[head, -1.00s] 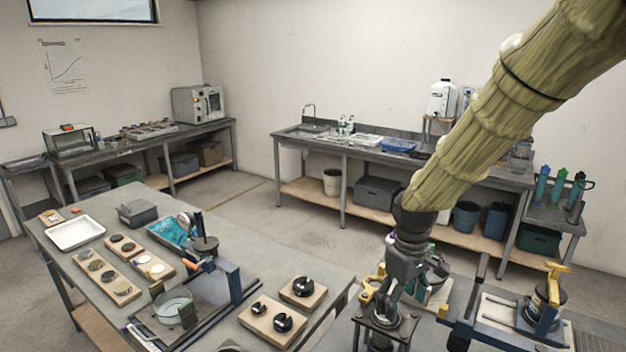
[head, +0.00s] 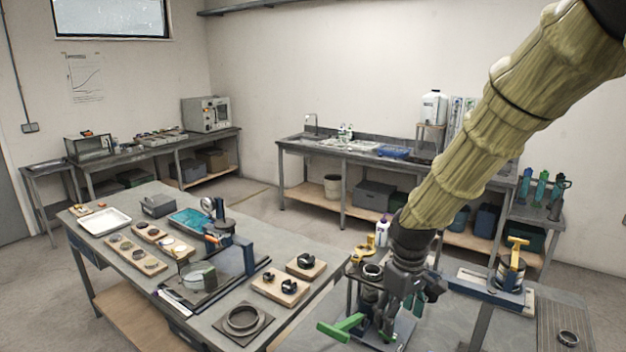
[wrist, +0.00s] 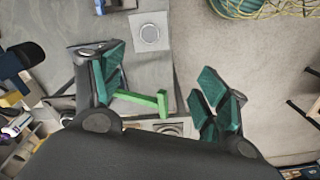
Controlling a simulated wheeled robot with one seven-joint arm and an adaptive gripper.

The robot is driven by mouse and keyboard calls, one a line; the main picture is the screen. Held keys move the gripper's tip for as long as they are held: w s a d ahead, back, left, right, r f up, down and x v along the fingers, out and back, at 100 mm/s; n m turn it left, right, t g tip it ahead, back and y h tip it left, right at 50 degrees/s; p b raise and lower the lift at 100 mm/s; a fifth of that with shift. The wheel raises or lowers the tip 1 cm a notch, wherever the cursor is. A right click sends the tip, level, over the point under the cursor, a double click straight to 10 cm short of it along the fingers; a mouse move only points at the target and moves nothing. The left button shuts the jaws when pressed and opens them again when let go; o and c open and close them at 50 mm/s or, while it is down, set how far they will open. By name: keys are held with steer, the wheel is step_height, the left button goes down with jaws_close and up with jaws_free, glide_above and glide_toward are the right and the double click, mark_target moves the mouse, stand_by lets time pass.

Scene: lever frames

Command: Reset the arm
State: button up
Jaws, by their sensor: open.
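My arm in a tan padded sleeve comes down from the top right of the head view. My gripper (head: 392,325) hangs at its end, pointing down over a small stand right of the long table. In the wrist view my gripper (wrist: 165,88) has its teal finger pads wide apart with nothing held between them. A green lever (head: 342,326) sticks out left of the gripper in the head view.
The long grey table (head: 215,325) at left holds wooden blocks with dark parts, a white tray (head: 104,221) and a ring on a plate (head: 243,318). A yellow-handled clamp device (head: 512,265) stands at right. Floor between the benches is clear.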

steer(key=s+f+m, duration=0.1)
steer(key=s+f, duration=0.4)
steer(key=f, duration=0.4)
steer(key=s+f+m, duration=0.2)
steer(key=s+f, duration=0.2)
steer(key=f, duration=0.5)
steer(key=s+f+m, duration=0.1)
steer(key=s+f, duration=0.4)
steer(key=f, duration=0.4)
steer(key=s+d+f+m, duration=0.2)
steer(key=s+f, duration=0.4)
steer(key=s, duration=0.5)
steer(key=s+d+f+m, duration=0.15)
steer(key=s+f, duration=0.35)
steer(key=s, duration=0.5)
step_height(320, 180, down, 13)
steer(key=b, duration=1.2)
steer(key=shift+s+b, duration=0.3)
steer(key=shift+b, duration=0.05)
